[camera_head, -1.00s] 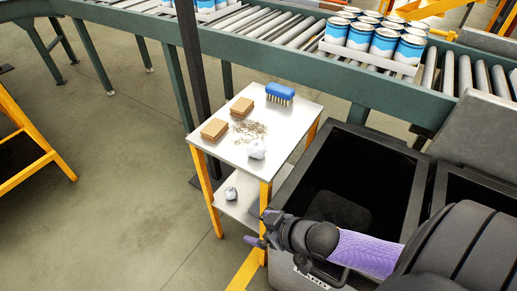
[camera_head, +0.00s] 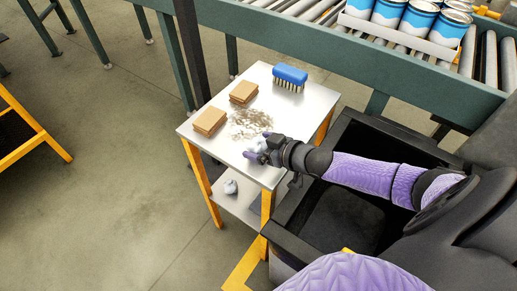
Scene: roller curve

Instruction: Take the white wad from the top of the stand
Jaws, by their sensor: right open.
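The stand (camera_head: 215,155) is a small two-level table with a pale top and orange legs. The white wad (camera_head: 259,147) is on its top, near the front right corner, and is mostly hidden by my right gripper. My right gripper (camera_head: 257,147) reaches in from the right over the top, with its purple-tipped fingers apart on either side of the wad. It is open, and I cannot tell whether the fingers touch the wad. A second white wad (camera_head: 231,187) lies on the lower shelf. My left gripper is out of view.
Two stacks of brown pads (camera_head: 209,121) (camera_head: 243,92), a blue brush (camera_head: 290,76) and scattered debris (camera_head: 250,124) share the top. A dark open bin (camera_head: 368,137) stands at the right. The roller conveyor (camera_head: 350,68), carrying cans, runs behind. A dark post (camera_head: 188,50) stands close behind the stand.

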